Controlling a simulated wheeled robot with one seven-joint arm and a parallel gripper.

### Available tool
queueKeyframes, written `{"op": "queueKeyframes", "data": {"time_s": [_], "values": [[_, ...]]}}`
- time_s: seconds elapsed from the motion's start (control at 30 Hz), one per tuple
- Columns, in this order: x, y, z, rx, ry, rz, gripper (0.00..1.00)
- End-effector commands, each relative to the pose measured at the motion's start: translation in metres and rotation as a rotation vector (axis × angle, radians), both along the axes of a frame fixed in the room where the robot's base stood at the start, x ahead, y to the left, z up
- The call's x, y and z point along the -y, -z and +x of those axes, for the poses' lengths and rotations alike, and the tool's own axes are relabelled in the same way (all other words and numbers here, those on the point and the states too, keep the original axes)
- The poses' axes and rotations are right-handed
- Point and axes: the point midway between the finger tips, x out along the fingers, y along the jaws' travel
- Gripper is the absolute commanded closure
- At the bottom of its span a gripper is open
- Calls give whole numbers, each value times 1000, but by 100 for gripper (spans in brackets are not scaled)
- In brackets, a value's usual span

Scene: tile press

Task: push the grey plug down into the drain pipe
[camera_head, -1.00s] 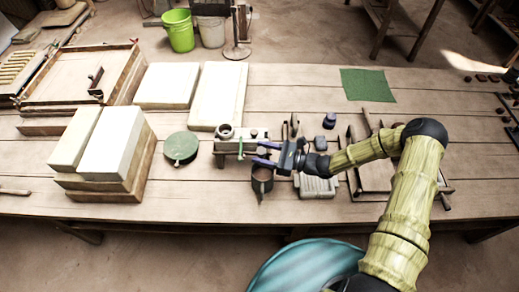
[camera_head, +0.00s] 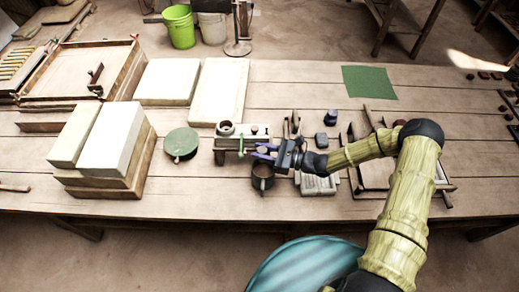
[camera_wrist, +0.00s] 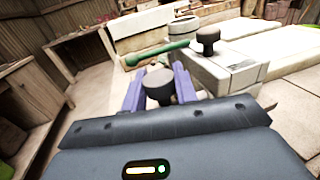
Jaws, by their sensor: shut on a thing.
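My gripper (camera_head: 265,152) is over the middle of the bench, its purple fingers pointing left. In the wrist view the fingers (camera_wrist: 159,88) are closed around a dark grey, round-topped piece (camera_wrist: 158,80), which looks like the grey plug. Its lower part is hidden by my gripper. To its left in the head view is a pale fixture (camera_head: 232,143) with an upright round, open-topped pipe piece (camera_head: 225,128), probably the drain pipe. A green-handled lever (camera_wrist: 158,54) and a dark knob (camera_wrist: 208,38) show on the fixture in the wrist view.
A dark mug-like pot (camera_head: 262,178) stands just below my gripper in the head view. A round green lid (camera_head: 181,142) and stacked pale blocks (camera_head: 110,140) lie left. A ribbed pale block (camera_head: 318,186) is close right. Open bench lies around the green cloth (camera_head: 369,83).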

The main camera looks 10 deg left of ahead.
Motion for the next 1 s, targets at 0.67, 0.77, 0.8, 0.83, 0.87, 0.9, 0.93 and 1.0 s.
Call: {"op": "queueKeyframes", "data": {"time_s": [0.67, 0.77, 0.8, 0.83, 0.87, 0.9, 0.93, 1.0], "values": [[0, 11, -1, -2, -2, -4, 49], [0, 11, -1, -1, -2, -3, 49], [1, 11, -1, -1, -2, -3, 49], [2, 11, -1, -1, -2, -3, 49], [3, 11, -1, -1, -2, -3, 49], [6, 11, -1, -1, -1, -3, 49], [9, 11, -1, 0, -1, -3, 49], [18, 12, -1, 0, 0, -3, 49]]}}
